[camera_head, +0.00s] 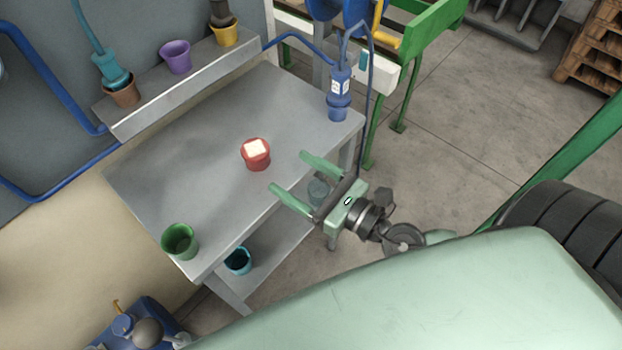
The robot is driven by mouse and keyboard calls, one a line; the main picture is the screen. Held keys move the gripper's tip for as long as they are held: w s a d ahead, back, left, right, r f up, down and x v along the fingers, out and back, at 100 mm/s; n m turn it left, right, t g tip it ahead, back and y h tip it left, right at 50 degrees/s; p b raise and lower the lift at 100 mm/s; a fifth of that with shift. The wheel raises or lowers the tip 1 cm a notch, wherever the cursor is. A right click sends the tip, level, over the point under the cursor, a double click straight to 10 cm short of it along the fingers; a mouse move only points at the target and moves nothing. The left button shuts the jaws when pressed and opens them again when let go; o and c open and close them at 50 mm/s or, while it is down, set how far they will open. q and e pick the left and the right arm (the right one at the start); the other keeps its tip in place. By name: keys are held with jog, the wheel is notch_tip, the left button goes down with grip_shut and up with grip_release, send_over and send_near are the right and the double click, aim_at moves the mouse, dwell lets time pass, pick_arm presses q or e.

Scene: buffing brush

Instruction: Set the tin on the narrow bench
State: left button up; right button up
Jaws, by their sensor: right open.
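A red round tin (256,155) with a pale, squarish top stands upright on a grey metal bench (200,150). My right gripper (288,172) is open, its two green fingers pointing left toward the red tin. Its fingertips are close to the tin but appear apart from it, with nothing between them. I cannot tell the height of the fingers above the bench top. My left gripper is not in view.
A green pot (180,241) stands at the bench's near-left corner, a blue bottle-like device (339,95) at its far-right corner. A raised shelf (185,88) along the wall holds several pots. A teal pot (238,260) is on the lower shelf. The bench's middle is mostly clear.

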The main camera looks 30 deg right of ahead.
jog(key=shift+b+v, duration=0.5)
jog(key=shift+v, duration=1.3)
jog(key=s+d+f+m+g+h, duration=0.1)
jog(key=d+f+m+g+h, duration=0.15)
jog(key=d+f+m, duration=0.6)
jog(key=d+f+m+g+h, duration=0.2)
jog(key=d+f+m+h, duration=0.15)
jog(key=f, duration=0.95)
jog(key=s+d+f+m+g+h, duration=0.1)
jog(key=d+f+m+g+h, duration=0.15)
jog(key=d+f+m, duration=0.6)
jog(key=s+a+f+m+g, duration=0.2)
jog(key=s+a+f+m, duration=0.15)
jog(key=s+f, duration=0.5)
jog(key=s+a+f+m+g, duration=0.25)
jog(key=s+f+m, duration=0.25)
jog(key=f, duration=0.6)
jog(key=s+a+f+m+g, duration=0.2)
jog(key=s+a+f+m, duration=0.2)
jog(key=s, duration=0.2)
jog(key=s+a+f+m+g+y, duration=0.1)
jog(key=s+a+f+m+g, duration=0.1)
jog(key=s+a+m, duration=0.3)
jog(key=shift+s+a+f, duration=0.25)
jog(key=shift+s+f, duration=0.65)
jog(key=shift+s, duration=0.1)
